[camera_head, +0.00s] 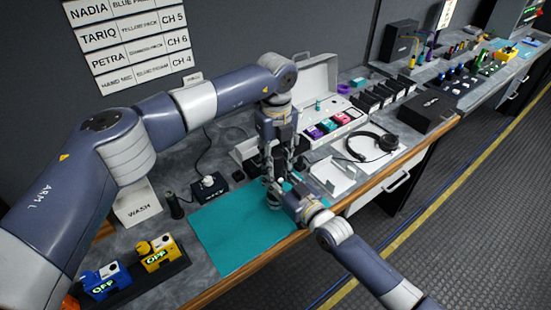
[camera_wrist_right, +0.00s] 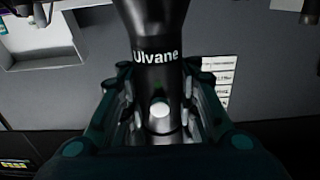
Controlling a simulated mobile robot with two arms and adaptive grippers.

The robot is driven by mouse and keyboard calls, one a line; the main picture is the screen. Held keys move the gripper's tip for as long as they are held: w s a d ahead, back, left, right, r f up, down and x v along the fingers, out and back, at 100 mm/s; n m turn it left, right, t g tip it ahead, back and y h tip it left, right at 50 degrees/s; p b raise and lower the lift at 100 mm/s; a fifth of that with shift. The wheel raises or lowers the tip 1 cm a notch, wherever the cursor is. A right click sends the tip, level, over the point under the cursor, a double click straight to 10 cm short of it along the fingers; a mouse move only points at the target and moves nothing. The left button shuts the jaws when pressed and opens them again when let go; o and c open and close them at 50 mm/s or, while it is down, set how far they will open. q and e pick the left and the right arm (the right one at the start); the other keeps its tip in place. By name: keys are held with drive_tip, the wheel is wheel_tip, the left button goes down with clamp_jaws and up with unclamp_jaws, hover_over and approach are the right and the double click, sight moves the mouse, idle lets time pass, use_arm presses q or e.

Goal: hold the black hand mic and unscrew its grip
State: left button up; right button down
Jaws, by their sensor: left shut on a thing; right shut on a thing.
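The black hand mic (camera_wrist_right: 158,75) shows close up in the right wrist view, with "Ulvane" in white on its body and a pale round spot below. My right gripper (camera_wrist_right: 160,105) is shut on it, with a finger on each side. In the head view my left gripper (camera_head: 270,165) points down above the work mat and is shut. My right gripper (camera_head: 283,193) comes in from the lower right and meets it there. The two grippers hide most of the mic in the head view, and the left gripper's contact on it is not clearly visible.
A teal mat (camera_head: 225,235) covers the bench front. Yellow (camera_head: 156,253) and blue (camera_head: 101,283) packs reading "OFF" stand at left, near a WASH box (camera_head: 137,205). A white tray (camera_head: 333,177), headphones (camera_head: 372,145) and an open case (camera_head: 320,75) are to the right.

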sight(276, 152)
use_arm(q)
drive_tip(key=n, duration=0.5)
drive_tip(key=shift+w, duration=0.15)
use_arm(e)
drive_tip(key=shift+r, duration=0.1)
use_arm(q)
drive_tip(key=n, duration=0.5)
drive_tip(key=shift+w+a+n, duration=0.15)
drive_tip(key=shift+w+n, duration=0.05)
drive_tip(key=shift+n, duration=0.1)
drive_tip(key=shift+r, duration=0.25)
drive_tip(key=shift+r, duration=0.65)
drive_tip(key=shift+s+r, duration=0.1)
drive_tip(key=shift+r, duration=0.15)
drive_tip(key=shift+r, duration=2)
use_arm(e)
drive_tip(key=c, duration=1.1)
unclamp_jaws()
